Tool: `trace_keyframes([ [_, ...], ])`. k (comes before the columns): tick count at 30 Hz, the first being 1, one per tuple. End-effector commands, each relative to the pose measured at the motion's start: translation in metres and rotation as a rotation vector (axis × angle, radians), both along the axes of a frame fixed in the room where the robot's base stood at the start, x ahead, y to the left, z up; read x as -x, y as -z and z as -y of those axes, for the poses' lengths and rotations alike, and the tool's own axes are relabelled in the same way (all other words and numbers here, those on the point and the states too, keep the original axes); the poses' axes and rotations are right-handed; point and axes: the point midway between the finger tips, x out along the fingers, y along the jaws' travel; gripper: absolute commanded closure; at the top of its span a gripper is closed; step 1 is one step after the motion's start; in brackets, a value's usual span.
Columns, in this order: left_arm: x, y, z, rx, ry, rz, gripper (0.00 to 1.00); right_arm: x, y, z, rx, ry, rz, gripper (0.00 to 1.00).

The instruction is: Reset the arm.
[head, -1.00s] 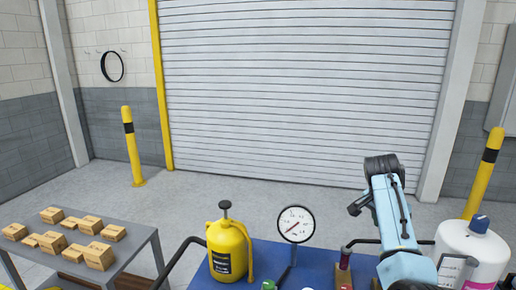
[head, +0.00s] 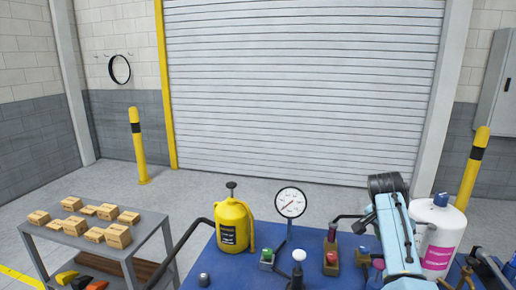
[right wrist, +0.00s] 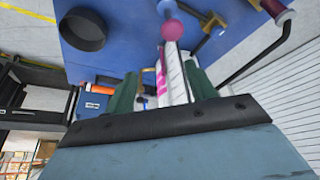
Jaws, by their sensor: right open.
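My right arm (head: 395,232), light blue with a dark joint at its top, rises from the bottom right in the head view. It stands over the right part of the blue worktop, in front of a white bottle with a pink label (head: 439,240). My right gripper (right wrist: 163,88) shows in the right wrist view with its two green fingers apart. Nothing is clearly held between them; a pink ball on a rod (right wrist: 172,30) and the white bottle show beyond. My left gripper is not in the head view.
The blue worktop (head: 205,262) carries a yellow sprayer (head: 232,226), a round gauge (head: 290,203) and several knobs and levers. A grey table (head: 145,228) with several cardboard boxes stands at left. Yellow posts and a shutter (head: 300,90) stand behind open floor.

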Motion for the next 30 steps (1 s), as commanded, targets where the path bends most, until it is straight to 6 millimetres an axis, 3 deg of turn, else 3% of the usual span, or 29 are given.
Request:
trace_keyframes([
  [7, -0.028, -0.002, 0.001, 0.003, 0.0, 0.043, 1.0, 0.034, 0.048, 0.006, 0.028, -0.104, -0.026, 0.45],
  [11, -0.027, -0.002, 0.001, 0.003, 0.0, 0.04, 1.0, 0.063, 0.078, 0.005, 0.049, -0.197, -0.044, 0.45],
  [16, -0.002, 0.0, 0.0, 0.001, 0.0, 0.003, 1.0, 0.122, 0.121, -0.006, 0.078, -0.387, -0.075, 0.45],
  [21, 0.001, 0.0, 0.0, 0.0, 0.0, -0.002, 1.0, 0.189, 0.15, -0.029, 0.089, -0.612, -0.104, 0.45],
  [27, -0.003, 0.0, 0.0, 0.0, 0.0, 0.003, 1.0, 0.269, 0.161, -0.065, 0.07, -0.877, -0.119, 0.45],
  [30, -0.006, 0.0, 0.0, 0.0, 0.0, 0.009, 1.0, 0.297, 0.16, -0.08, 0.056, -0.97, -0.119, 0.45],
])
